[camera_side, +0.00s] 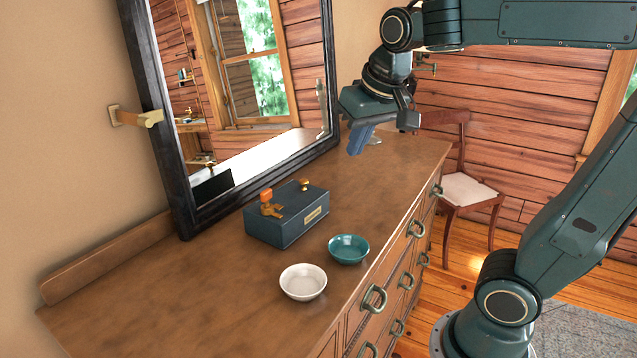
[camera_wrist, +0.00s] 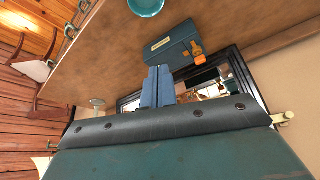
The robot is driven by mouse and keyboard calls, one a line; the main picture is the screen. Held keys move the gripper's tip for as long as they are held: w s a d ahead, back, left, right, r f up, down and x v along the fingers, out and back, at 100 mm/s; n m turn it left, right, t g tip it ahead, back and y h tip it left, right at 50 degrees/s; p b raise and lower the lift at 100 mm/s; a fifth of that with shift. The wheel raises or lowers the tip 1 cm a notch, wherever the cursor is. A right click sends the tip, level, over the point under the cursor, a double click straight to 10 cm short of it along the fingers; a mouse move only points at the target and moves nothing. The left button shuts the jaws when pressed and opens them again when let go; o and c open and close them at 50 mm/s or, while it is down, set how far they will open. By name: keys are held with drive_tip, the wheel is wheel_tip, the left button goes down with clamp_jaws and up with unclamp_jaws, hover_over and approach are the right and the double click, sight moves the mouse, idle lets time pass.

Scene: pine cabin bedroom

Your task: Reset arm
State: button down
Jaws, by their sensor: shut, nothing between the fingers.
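My gripper (camera_side: 357,139) hangs above the far part of the wooden dresser top, in front of the mirror. Its blue fingers are shut with nothing between them and point down. In the wrist view, the closed fingers (camera_wrist: 158,85) show in the middle. No object is in contact with the gripper.
On the dresser (camera_side: 190,292) stand a dark blue box (camera_side: 287,220) with an orange-topped brass piece and a brass knob, a teal bowl (camera_side: 348,249) and a white bowl (camera_side: 303,283). A black-framed mirror (camera_side: 262,150) rises behind. A chair (camera_side: 468,190) stands beyond.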

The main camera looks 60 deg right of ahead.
drive_tip(key=s+a+f+n+y, duration=0.1)
drive_tip(key=s+a+f+n, duration=0.1)
drive_tip(key=s, duration=0.3)
drive_tip(key=s+a+f+n+t+y, duration=0.1)
drive_tip(key=s+a+f+n, duration=0.2)
drive_tip(key=s+a+f, duration=0.1)
drive_tip(key=shift+s+a, duration=0.2)
drive_tip(key=shift+s, duration=0.45)
